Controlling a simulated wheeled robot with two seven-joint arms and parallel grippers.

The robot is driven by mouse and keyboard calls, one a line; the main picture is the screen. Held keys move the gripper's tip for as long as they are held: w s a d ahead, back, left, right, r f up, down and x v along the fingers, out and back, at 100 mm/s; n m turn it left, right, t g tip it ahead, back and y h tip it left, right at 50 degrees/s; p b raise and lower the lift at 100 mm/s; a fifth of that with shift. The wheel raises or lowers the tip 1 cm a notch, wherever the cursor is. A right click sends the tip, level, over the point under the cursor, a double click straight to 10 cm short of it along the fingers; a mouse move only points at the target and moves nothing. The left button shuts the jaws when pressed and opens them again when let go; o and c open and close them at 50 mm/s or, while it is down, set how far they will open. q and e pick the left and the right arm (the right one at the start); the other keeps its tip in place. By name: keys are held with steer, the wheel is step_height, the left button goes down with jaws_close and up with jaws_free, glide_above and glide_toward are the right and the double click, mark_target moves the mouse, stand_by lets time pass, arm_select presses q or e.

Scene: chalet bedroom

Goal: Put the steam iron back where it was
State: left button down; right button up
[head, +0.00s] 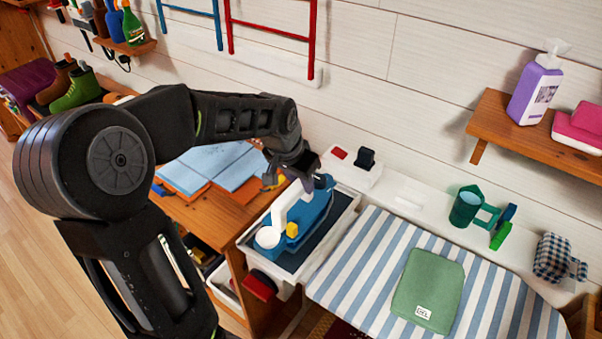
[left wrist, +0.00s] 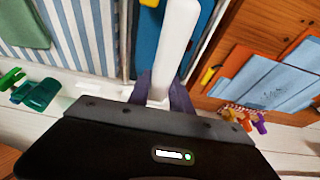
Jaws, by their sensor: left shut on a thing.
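The steam iron (head: 314,216) has a blue body, a white handle and a yellow button. It lies over the dark pad of the white-rimmed iron tray (head: 345,217) at the left end of the ironing board. I cannot tell whether its base touches the pad. My left gripper (head: 302,184) is shut on the far end of the white handle. In the left wrist view the iron's handle (left wrist: 178,40) runs up from between the purple fingers of my left gripper (left wrist: 160,92). My right gripper is not in view.
The striped ironing board (head: 375,255) holds a folded green cloth (head: 428,290). A green cup (head: 465,208) stands behind it. A wooden table with a blue folder (head: 215,165) is on the left. A wall shelf (head: 490,120) with a purple bottle (head: 535,90) juts out at right.

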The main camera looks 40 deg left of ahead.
arm_select(q)
steer(key=shift+w+f, duration=0.1)
steer(key=shift+f, duration=0.55)
steer(key=shift+f, duration=0.1)
steer(key=c, duration=1.2)
jaws_free()
steer(key=shift+f, duration=0.1)
steer(key=shift+o, duration=0.2)
steer(key=shift+r, duration=0.25)
steer(key=shift+s+r, duration=0.2)
steer(key=shift+r, duration=0.1)
steer(key=b+v, duration=0.1)
steer(key=v, duration=1)
steer(key=shift+r+b, duration=0.1)
steer(key=shift+b, duration=0.3)
